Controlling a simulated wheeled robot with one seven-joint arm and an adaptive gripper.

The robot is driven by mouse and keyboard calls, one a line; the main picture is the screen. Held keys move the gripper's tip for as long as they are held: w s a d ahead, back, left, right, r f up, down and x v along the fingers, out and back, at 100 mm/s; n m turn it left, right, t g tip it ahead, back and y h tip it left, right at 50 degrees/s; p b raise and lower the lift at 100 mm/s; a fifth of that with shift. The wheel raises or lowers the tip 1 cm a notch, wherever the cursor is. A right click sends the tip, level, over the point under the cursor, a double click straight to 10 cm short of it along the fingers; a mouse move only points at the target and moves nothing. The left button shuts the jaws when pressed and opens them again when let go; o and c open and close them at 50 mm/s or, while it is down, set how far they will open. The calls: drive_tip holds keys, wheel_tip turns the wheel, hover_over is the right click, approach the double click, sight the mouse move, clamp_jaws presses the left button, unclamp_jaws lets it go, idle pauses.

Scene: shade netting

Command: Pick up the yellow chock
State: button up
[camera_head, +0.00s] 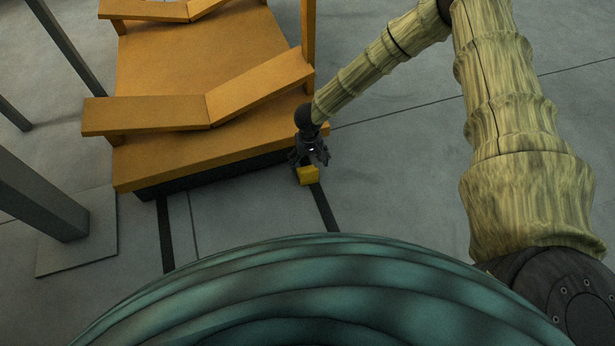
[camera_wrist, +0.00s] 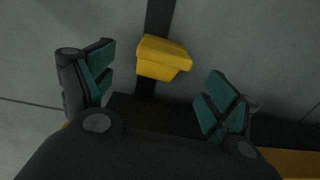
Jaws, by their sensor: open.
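The yellow chock (camera_head: 308,175) lies on the grey floor by the front right corner of an orange wooden platform. My gripper (camera_head: 311,158) is just above it in the head view and hides part of it. In the wrist view the chock (camera_wrist: 163,58) shows at the top middle, on a dark floor stripe. My gripper (camera_wrist: 157,85) is open there, with its green-padded fingers spread to the left and right. The chock lies between the lines of the two fingers, toward their tips. Nothing is held. I cannot tell whether a finger touches the chock.
The orange platform (camera_head: 170,65) with raised slanted boards stands close on the left of my gripper. A grey post (camera_head: 40,195) on a floor plate (camera_head: 92,238) stands further left. The floor (camera_head: 395,165) to the right of the chock is clear.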

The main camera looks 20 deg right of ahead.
drive_tip(key=shift+w+a+f+b, duration=0.1)
drive_tip(key=shift+w+f+b, duration=0.1)
drive_tip(key=shift+f+b, duration=1.5)
drive_tip(key=shift+w+f+b, duration=0.15)
drive_tip(key=shift+f+b, duration=0.7)
drive_tip(key=shift+f, duration=1.5)
drive_tip(key=c, duration=1.2)
